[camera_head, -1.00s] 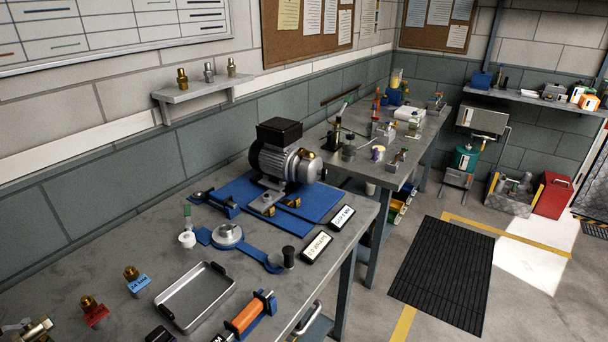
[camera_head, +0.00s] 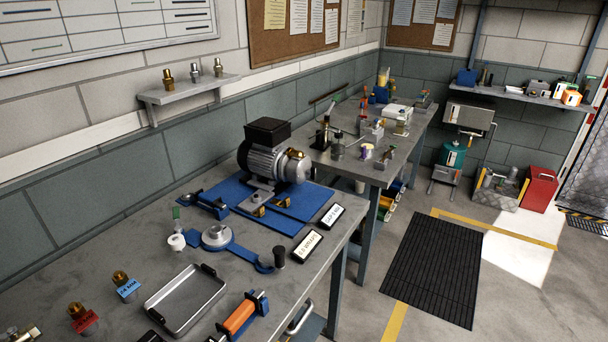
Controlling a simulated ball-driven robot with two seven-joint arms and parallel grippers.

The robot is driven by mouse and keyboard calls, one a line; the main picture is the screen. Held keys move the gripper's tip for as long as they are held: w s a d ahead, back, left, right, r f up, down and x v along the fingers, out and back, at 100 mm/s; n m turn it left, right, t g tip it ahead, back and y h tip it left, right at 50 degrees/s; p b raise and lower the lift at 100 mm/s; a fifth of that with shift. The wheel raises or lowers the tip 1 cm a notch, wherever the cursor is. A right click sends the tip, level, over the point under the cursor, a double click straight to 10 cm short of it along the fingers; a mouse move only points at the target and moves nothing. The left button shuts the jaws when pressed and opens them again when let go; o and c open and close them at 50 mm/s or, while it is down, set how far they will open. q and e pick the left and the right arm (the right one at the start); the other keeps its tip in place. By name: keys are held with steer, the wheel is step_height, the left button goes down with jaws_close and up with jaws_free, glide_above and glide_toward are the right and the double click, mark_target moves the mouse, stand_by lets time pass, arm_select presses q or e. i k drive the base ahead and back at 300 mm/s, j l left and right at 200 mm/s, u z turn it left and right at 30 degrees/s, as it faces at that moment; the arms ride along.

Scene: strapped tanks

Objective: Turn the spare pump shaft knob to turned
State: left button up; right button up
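A grey electric pump (camera_head: 273,158) with a black top box stands on a blue mat (camera_head: 302,214) on the near workbench. I cannot tell which part is the spare pump shaft knob. A silver round piece (camera_head: 216,237) with a blue lever arm lies on the bench in front of the pump, its end near a small black cylinder (camera_head: 279,256). Neither of my grippers is in view.
A metal tray (camera_head: 186,300), an orange roller (camera_head: 239,317) and brass fittings on red and blue blocks (camera_head: 127,285) occupy the bench front. Two label plates (camera_head: 307,246) lie by the right edge. A second bench (camera_head: 400,164) stands behind. Floor around the black mat (camera_head: 434,268) is clear.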

mark_target(313, 172)
steer(key=i+l+u, duration=0.1)
steer(key=u, duration=0.25)
steer(key=l+u, duration=0.1)
steer(key=u, duration=0.3)
steer(key=i+l+u, duration=0.15)
steer(key=u, duration=0.2)
steer(key=i+l+u, duration=0.2)
steer(key=l+u, duration=0.2)
steer(key=l, duration=0.65)
steer(key=i+l+u, duration=0.1)
steer(key=l+u, duration=0.3)
steer(key=l, duration=0.7)
